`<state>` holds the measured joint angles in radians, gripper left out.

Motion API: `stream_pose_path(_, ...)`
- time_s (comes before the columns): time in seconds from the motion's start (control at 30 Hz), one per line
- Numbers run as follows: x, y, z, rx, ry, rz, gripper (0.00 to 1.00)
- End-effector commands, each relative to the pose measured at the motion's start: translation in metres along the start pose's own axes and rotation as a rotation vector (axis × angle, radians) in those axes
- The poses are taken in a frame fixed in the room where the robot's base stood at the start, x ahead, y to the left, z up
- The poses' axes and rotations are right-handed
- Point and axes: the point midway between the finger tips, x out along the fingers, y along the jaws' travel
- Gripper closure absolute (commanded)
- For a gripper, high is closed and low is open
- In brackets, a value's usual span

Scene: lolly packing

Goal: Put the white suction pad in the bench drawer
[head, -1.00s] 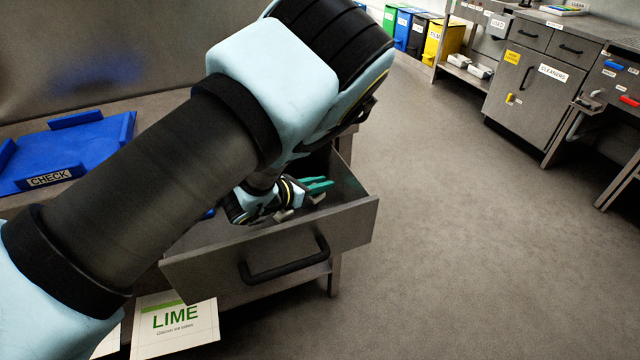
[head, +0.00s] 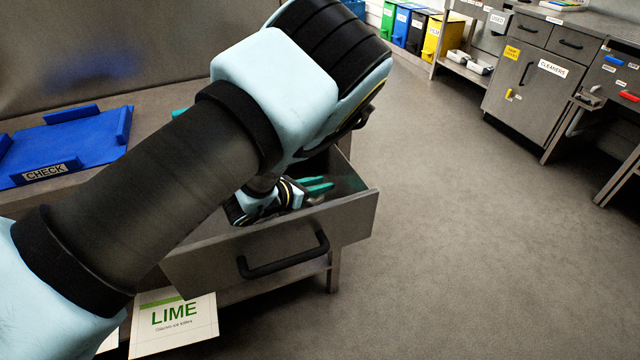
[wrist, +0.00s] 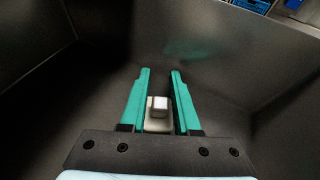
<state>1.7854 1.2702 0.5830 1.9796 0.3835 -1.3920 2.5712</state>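The bench drawer (head: 350,222) is pulled out, with its black handle on the front panel. My gripper (head: 320,186) is inside the drawer, below the rim and near its right end. In the wrist view my gripper's teal fingers (wrist: 160,72) stand apart over the dark drawer interior. The white suction pad (wrist: 158,106) shows between them, close to the left finger, with a dark gap on the right. Whether it rests on the drawer floor is unclear. The pad is not clearly visible in the head view. My arm hides much of the drawer's left part.
A blue CHECK tray (head: 98,150) lies on the bench at left. A LIME card box (head: 172,322) sits below the drawer. Open floor (head: 470,230) lies to the right. A CLEANERS cabinet (head: 535,85) and coloured bins (head: 445,42) stand at the back.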

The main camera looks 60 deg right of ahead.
Motion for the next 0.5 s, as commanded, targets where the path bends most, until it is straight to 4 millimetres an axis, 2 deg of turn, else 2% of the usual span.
stream_pose_path(0.03,-0.0001,0.0000,0.0002,0.000,0.000,0.000,0.63)
stream_pose_path(0.17,-0.0001,0.0000,0.0002,0.000,0.000,0.000,0.49)
stream_pose_path(0.5,-0.0020,-0.0001,0.0050,0.000,0.000,0.000,0.49)
